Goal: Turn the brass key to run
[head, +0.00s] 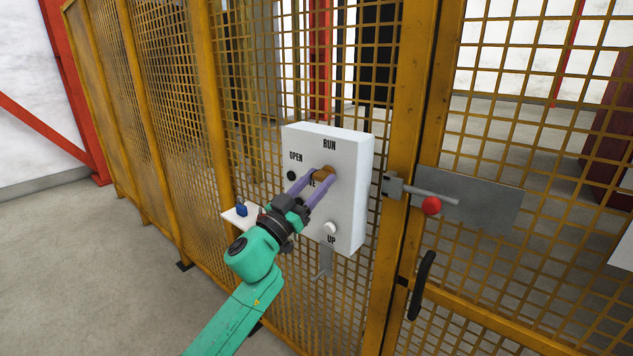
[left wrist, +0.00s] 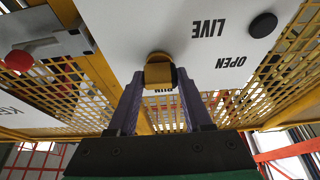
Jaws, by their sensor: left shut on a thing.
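A white control box (head: 352,200) hangs on the yellow mesh fence, marked RUN at the top, OPEN at the left and UP low down. The brass key (head: 324,172) sits in its front face. It also shows in the left wrist view (left wrist: 159,72), with the box face (left wrist: 200,50) behind it. My left gripper (head: 319,178) has its two purple fingers on either side of the key and is shut on it. The fingers partly cover the lettering by the key. How far the key is turned is hard to tell. My right gripper is not in view.
A black button (head: 291,175) and a white button (head: 330,228) are on the box. A sliding bolt with a red knob (head: 431,205) and a black handle (head: 421,285) are at the right. A blue object (head: 242,209) stands on a small white shelf at the left. Floor is clear at left.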

